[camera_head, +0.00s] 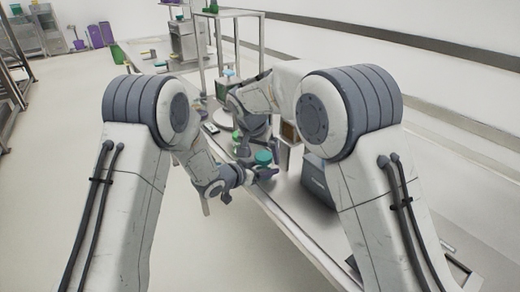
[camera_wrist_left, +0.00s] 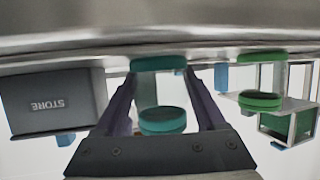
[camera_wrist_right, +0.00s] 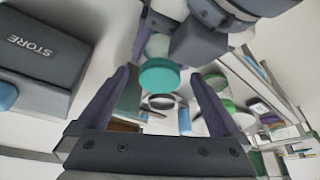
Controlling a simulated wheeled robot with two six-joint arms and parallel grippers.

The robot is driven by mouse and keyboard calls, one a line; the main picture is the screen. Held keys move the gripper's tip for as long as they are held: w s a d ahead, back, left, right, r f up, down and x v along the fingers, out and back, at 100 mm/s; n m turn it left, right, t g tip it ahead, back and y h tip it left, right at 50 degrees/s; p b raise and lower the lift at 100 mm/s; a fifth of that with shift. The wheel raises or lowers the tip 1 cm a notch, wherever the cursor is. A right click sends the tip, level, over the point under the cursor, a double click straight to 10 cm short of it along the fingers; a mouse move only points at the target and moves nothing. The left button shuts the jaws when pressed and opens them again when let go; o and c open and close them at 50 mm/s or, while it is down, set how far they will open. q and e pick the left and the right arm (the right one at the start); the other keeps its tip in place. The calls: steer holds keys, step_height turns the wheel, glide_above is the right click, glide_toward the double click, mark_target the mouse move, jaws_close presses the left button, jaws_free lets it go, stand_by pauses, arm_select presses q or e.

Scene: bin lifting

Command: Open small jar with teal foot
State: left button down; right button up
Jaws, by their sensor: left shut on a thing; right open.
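The small jar with teal ends shows in the left wrist view, with a pale body (camera_wrist_left: 147,92), a teal lid (camera_wrist_left: 162,122) and a teal foot (camera_wrist_left: 160,63). My left gripper (camera_wrist_left: 163,75) is shut on the jar's body. In the head view the teal lid (camera_head: 263,157) shows at my left gripper (camera_head: 262,173), by the bench edge. In the right wrist view the teal lid (camera_wrist_right: 160,76) lies ahead, between the fingers of my right gripper (camera_wrist_right: 160,78). That gripper is open; I cannot tell that it touches the lid.
A dark box marked STORE (camera_head: 318,183) stands on the bench right of the jar. A jar with green ends (camera_wrist_left: 260,101) stands on the other side in the left wrist view. A metal rack (camera_head: 237,13) is farther back. The floor left of the bench is clear.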

mark_target(262, 159)
steer(key=shift+c, duration=0.3)
jaws_close()
steer(key=shift+r, duration=0.25)
stand_by(0.5)
steer(key=shift+r, duration=0.95)
steer(key=shift+r, duration=2.05)
arm_select(q)
jaws_free()
